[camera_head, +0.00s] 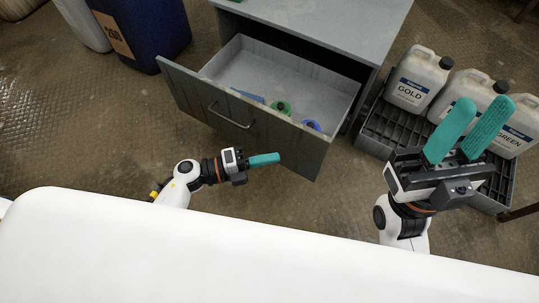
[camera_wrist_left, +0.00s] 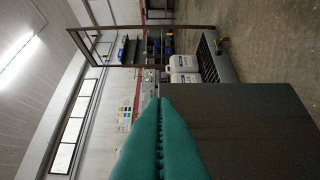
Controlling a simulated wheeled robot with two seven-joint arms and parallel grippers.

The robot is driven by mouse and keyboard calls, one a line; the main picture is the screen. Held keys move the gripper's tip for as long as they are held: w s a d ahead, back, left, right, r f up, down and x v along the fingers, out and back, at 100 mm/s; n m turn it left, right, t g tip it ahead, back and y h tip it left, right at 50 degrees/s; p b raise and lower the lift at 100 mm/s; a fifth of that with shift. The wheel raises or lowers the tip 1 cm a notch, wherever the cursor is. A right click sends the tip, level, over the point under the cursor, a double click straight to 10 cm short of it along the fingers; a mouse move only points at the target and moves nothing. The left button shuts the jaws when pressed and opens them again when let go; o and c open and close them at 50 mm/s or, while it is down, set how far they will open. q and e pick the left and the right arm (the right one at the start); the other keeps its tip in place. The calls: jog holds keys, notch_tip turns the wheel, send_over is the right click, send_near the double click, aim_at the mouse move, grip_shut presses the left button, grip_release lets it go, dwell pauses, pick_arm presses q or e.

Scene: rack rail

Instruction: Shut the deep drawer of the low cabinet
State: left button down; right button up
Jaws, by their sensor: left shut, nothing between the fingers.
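The low grey cabinet (camera_head: 330,32) stands ahead of me in the head view. Its deep drawer (camera_head: 243,118) is pulled well out, with a bar handle (camera_head: 229,117) on its front. Small items, including a green one (camera_head: 280,107) and a blue one (camera_head: 312,125), lie inside it. My left gripper (camera_head: 278,158) is shut and empty, in front of the drawer front and pointing right. In the left wrist view its teal fingers (camera_wrist_left: 160,140) are pressed together, beside a dark grey panel (camera_wrist_left: 250,130), likely the drawer front. My right gripper (camera_head: 478,120) is open and empty, right of the drawer.
White jugs (camera_head: 417,79) stand on a dark crate-like pallet (camera_head: 375,132) right of the cabinet, close to my right gripper. A blue drum (camera_head: 145,32) stands at the left. The floor (camera_head: 90,130) left of the drawer is clear.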

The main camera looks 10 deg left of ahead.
aim_at(318, 138)
pick_arm(q)
jog(key=b+x, duration=0.1)
jog(key=x, duration=0.2)
jog(key=w+b+x, duration=0.1)
jog(key=x, duration=0.2)
jog(key=w+a+b+x, duration=0.1)
jog(key=x, duration=0.2)
jog(key=shift+f, duration=0.2)
jog(key=shift+w+d+r, duration=0.1)
jog(key=shift+w+d, duration=0.1)
jog(key=shift+w, duration=0.25)
